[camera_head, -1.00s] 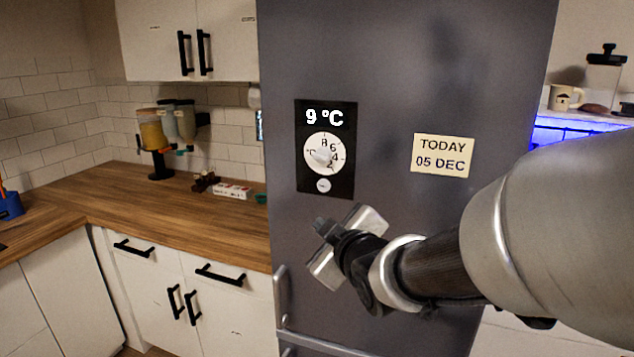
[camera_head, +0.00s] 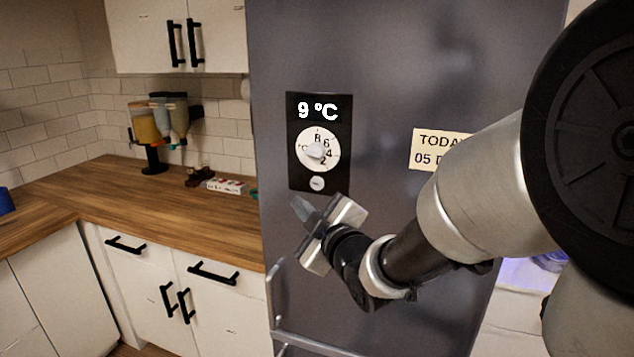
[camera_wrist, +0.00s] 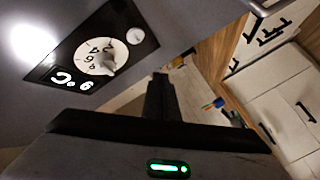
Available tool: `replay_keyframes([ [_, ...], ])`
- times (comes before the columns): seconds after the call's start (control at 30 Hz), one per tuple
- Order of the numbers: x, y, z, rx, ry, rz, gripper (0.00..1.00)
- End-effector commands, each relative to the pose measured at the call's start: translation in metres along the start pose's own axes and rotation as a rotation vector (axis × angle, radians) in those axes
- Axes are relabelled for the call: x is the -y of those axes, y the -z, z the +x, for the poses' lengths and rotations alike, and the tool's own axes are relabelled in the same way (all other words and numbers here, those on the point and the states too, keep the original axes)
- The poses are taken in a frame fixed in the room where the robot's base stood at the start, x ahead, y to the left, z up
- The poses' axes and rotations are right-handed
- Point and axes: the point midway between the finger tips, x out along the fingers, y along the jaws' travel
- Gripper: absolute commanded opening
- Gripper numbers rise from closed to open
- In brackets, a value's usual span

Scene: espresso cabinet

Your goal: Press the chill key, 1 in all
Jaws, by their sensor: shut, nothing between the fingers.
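The chill key looks to be the small round pale button (camera_head: 317,183) at the bottom of the black control panel (camera_head: 295,165) on the grey fridge door; its lettering is too small to read. Above it are a white dial (camera_head: 318,150) and a display reading 9 °C. The button also shows in the wrist view (camera_wrist: 135,36), beside the dial (camera_wrist: 98,58). My gripper (camera_head: 298,203) is shut and empty, its tip just below and left of the button in the head view. In the wrist view the fingers (camera_wrist: 161,78) point past the panel, apart from the button.
The fridge handle (camera_head: 275,300) is below my gripper. A wooden counter (camera_head: 120,215) with dispensers (camera_head: 165,125) stands at left.

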Motion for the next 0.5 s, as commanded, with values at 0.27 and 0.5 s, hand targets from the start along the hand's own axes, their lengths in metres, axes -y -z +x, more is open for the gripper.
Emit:
replay_keyframes([
  [0.27, -0.023, -0.021, 0.028, 0.003, 0.001, 0.002, 0.00],
  [0.5, -0.032, -0.033, 0.044, 0.000, -0.002, 0.000, 0.00],
])
